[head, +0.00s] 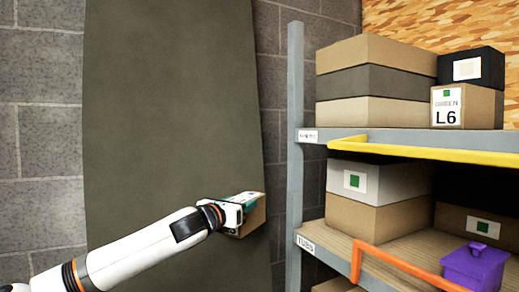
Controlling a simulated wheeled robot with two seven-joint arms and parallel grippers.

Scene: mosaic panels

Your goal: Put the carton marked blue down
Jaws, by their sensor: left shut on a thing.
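My left gripper (232,213) is shut on a small brown carton (254,216). It holds the carton in the air in front of a dark olive hanging panel, left of the shelf rack. A whitish label with a teal-green patch shows on the carton's upper side. I cannot make out a blue mark on it. The gripper hides part of the carton's left side. My right gripper is not in view.
A metal rack (295,120) stands at the right. Its upper shelf holds stacked boxes (375,80) and a carton marked L6 (466,107). The lower shelf has boxes (375,215), a purple container (474,268) and an orange rail (400,274). A yellow rail (430,150) edges the upper shelf.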

